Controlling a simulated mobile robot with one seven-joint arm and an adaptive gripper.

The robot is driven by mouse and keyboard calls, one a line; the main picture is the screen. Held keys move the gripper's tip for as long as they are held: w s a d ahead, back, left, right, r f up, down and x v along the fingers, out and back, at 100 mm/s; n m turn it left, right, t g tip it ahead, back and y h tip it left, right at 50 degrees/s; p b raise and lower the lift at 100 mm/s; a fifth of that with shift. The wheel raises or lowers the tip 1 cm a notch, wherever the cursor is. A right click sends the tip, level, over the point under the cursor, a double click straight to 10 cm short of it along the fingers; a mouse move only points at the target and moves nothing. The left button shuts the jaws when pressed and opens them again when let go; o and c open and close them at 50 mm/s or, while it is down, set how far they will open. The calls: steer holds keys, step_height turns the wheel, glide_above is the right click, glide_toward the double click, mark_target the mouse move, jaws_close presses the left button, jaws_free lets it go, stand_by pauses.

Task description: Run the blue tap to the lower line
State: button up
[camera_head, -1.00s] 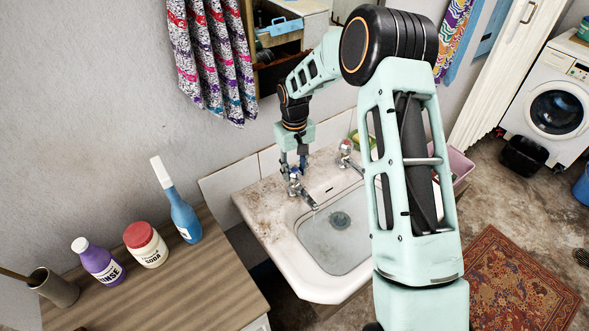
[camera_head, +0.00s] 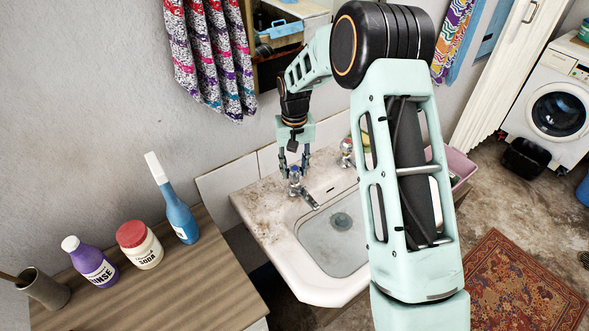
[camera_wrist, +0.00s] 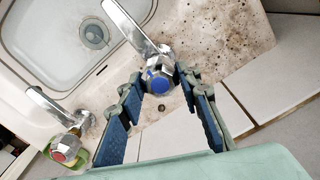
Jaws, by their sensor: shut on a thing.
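The blue tap (camera_head: 297,190), chrome with a blue-capped handle, stands on the back left of the stone washtrough (camera_head: 262,205). In the wrist view the blue tap (camera_wrist: 158,78) sits between my fingertips, its spout reaching over the basin. My gripper (camera_head: 293,170) is above the tap, its fingers pointing down. In the wrist view my gripper (camera_wrist: 161,82) is shut on the blue tap's handle. The basin's drain (camera_wrist: 94,34) is visible. I cannot clearly make out a stream from the spout, the water level or any line on the basin wall.
A red-capped tap (camera_wrist: 66,150) stands beside the blue one. A wooden counter (camera_head: 190,285) at left holds a blue bottle (camera_head: 178,212), a soda jar (camera_head: 140,248) and a purple rinse bottle (camera_head: 95,268). A pink tub (camera_head: 461,165) is right of the trough. My arm hides the trough's right part.

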steer(key=o, duration=1.2)
steer(key=shift+c, duration=0.2)
steer(key=shift+r, duration=0.1)
step_height(320, 180, up, 12)
